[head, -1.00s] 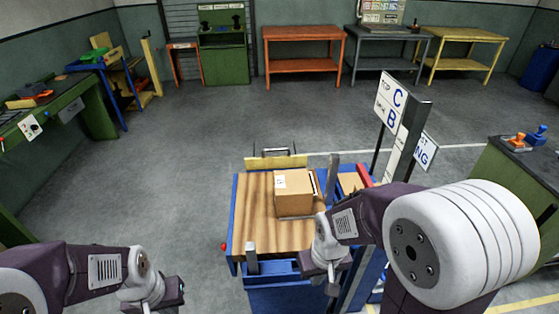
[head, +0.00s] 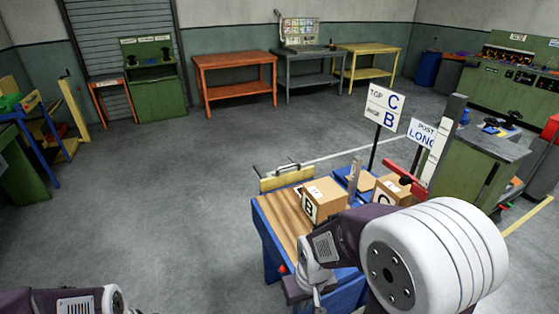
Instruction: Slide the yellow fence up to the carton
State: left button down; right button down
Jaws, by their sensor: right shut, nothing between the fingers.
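The yellow fence (head: 287,180) is a pale upright board with a dark handle on top, at the far edge of the wood-topped blue table. A brown carton (head: 325,201) marked B stands on the wood (head: 279,208), in front of the fence and toward its right end. Some bare wood shows between them at the left; the exact gap is hard to judge. My right gripper (head: 318,296) is shut and empty, pointing down in front of the table's near side, apart from fence and carton. My left arm shows at the bottom left; its gripper is out of the picture.
A second carton (head: 390,191) marked C stands right of the first, beside a grey post (head: 355,178) and a red bar (head: 404,178). A sign (head: 384,107) reading C and B stands behind. The floor (head: 180,190) left of the table is clear.

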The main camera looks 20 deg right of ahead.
aim_at(278, 181)
jog(key=i+j+z, duration=0.15)
jog(key=i+j, duration=0.15)
jog(key=i+j+z, duration=0.15)
jog(key=i+j, duration=0.15)
jog(key=i+j+z, duration=0.15)
jog(key=j, duration=0.3)
jog(key=i+j+z, duration=0.15)
jog(key=i+j, duration=0.2)
jog(key=j, duration=0.1)
